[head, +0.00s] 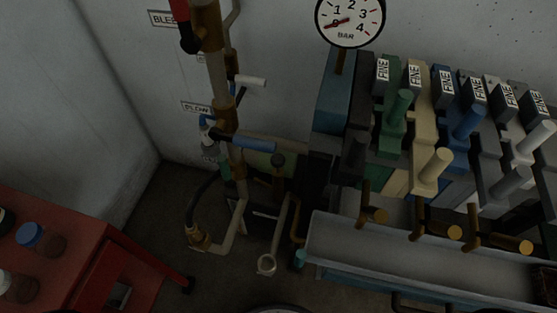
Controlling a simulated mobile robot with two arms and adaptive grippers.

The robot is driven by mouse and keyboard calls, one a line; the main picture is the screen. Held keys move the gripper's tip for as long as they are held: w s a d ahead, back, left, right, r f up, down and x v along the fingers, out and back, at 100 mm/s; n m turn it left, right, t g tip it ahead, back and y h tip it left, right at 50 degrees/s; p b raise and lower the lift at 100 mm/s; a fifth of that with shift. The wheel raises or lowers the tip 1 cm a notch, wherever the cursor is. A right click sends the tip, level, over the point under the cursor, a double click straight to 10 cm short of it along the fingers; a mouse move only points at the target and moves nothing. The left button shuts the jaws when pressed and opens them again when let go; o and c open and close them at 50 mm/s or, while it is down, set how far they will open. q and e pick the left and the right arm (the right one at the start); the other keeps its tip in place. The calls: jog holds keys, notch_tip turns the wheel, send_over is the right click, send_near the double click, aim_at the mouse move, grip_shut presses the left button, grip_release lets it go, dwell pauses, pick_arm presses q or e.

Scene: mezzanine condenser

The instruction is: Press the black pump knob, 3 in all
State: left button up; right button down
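I cannot tell whether the knob is up or pressed down. Neither of my grippers is in view, and nothing touches the knob.
A pipe (218,80) with a blue lever (240,142) stands left of the knob. A gauge (350,18) reads near the low end. Coloured levers (435,165) and a metal trough (350,240) fill the right. A red cabinet (60,235) holds jars at lower left.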

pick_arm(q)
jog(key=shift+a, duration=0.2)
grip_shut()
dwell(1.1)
